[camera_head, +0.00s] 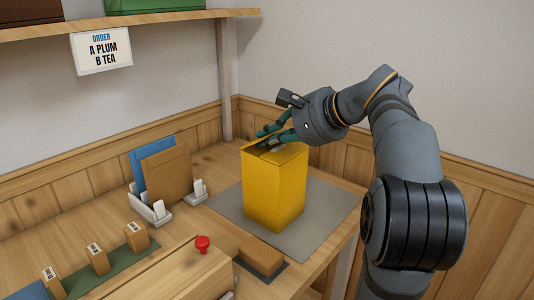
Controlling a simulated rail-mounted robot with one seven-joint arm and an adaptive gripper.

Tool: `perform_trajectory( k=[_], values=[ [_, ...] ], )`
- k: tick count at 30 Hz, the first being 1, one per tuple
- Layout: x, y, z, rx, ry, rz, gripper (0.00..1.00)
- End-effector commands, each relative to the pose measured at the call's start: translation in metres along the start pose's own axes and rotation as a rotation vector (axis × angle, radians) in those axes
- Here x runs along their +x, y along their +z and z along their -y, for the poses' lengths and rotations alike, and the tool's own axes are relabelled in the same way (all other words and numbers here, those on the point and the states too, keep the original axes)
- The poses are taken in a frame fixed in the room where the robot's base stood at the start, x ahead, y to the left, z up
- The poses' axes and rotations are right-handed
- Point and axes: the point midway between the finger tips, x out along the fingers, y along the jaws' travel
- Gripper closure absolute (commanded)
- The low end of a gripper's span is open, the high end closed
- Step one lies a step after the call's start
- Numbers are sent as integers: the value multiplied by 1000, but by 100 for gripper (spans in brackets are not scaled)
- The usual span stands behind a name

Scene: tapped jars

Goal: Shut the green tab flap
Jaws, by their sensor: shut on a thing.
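A tall yellow box (274,192) stands upright on a grey mat (230,203) on the wooden table. My gripper (262,140) reaches in from the right, with its teal-green fingers at the box's top, towards the left. It is shut on a thin part there, which looks like the flap. The fingers cover much of this part, and I cannot make out a green tab apart from them. A dark gap shows by the fingertips at the box top.
A white holder (150,210) with blue and brown folders stands left of the box. A brown block (261,255) lies in front. A wooden case with a red knob (203,244) and several small labelled blocks are at front left. A shelf (140,19) hangs above.

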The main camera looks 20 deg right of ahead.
Motion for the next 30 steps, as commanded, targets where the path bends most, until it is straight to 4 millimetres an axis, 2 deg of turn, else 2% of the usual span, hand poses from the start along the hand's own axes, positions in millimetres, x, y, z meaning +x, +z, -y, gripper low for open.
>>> perform_trajectory(
  k=[1, 17, 18, 27, 30],
  values=[
    [2, -1, -6, 2, -5, -1, 100],
    [0, -1, -3, 2, -26, -1, 100],
    [0, -1, -3, 1, -26, -1, 91],
    [0, -1, -2, 1, -27, -1, 73],
    [0, 0, -2, 1, -28, -1, 72]
  ],
)
